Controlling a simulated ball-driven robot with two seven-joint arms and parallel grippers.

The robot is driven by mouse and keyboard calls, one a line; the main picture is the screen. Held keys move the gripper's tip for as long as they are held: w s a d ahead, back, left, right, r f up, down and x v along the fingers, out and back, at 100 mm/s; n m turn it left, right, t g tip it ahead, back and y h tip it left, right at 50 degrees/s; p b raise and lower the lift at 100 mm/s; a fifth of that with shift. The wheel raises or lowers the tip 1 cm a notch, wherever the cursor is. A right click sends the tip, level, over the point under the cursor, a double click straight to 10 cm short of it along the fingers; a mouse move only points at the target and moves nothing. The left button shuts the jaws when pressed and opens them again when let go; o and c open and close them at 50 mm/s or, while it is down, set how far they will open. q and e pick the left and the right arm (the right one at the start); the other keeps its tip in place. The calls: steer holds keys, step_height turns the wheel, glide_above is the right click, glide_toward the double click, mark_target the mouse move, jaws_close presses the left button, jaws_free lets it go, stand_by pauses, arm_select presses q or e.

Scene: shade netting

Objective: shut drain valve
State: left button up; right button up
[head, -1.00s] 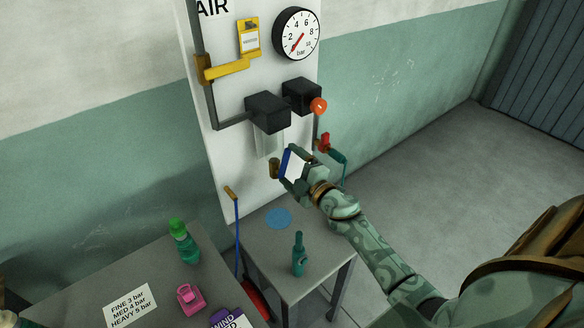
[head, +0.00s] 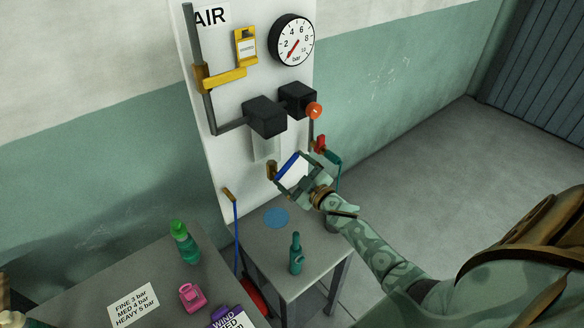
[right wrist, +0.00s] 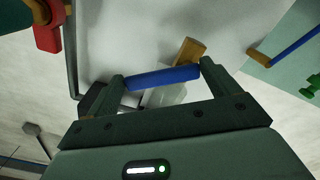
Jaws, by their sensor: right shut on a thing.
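The drain valve has a brass body (head: 272,170) and a blue lever (head: 288,163), below the clear bowl (head: 265,148) on the white air panel. The lever slants up to the right from the brass body. My right gripper (head: 291,170) is shut on the blue lever. In the right wrist view the blue lever (right wrist: 163,77) lies across between my two fingers, with the brass body (right wrist: 190,50) just beyond. The left gripper cannot be made out.
A red-handled valve (head: 320,143) and an orange-red knob (head: 314,110) sit close by at upper right. Below stand a small grey table with a teal bottle (head: 296,254) and a blue disc (head: 276,217). A gauge (head: 292,40) hangs above.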

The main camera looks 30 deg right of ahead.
steer(key=shift+d+f+m+p, duration=0.1)
steer(key=shift+f+m+p, duration=0.2)
steer(key=shift+m, duration=0.85)
steer(key=shift+a+f+m+p, duration=0.15)
steer(key=shift+f+m, duration=0.3)
steer(key=shift+m, duration=0.65)
steer(key=shift+d+f+m+p, duration=0.15)
steer(key=shift+f+m+p, duration=0.2)
steer(key=shift+m, duration=0.8)
steer(key=shift+f, duration=0.1)
steer(key=o, duration=1.2)
steer(key=shift+c, duration=0.2)
steer(key=s+d+p, duration=0.1)
steer(key=s, duration=1.5)
steer(key=shift+s+d, duration=0.15)
